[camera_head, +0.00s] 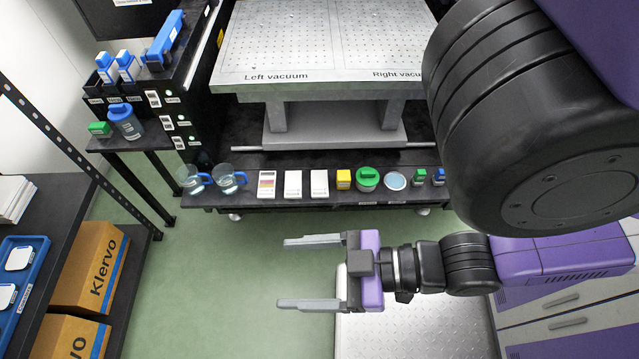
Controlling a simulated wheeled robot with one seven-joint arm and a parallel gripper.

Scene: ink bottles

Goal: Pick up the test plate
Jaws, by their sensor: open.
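My gripper (283,272) is open and empty over the green floor, its two grey fingers pointing left. It is well apart from every object. No item is clearly marked as the test plate. On the low black bench beyond the gripper, a white card with coloured bands (267,184) stands left of two plain white cards (293,184) (319,184). In a blue tray (40,262) on the left shelf, two white square plates (19,257) (5,297) lie flat, the nearer one cut off by the picture edge.
The low bench (250,202) also holds two glass cups (229,179), a yellow box (344,179), a green-lidded jar (367,179), a round dish (395,181) and small bottles (420,177). A perforated platform (330,40) stands above it. Boxes (90,267) fill the left rack. Open floor (215,270) lies between.

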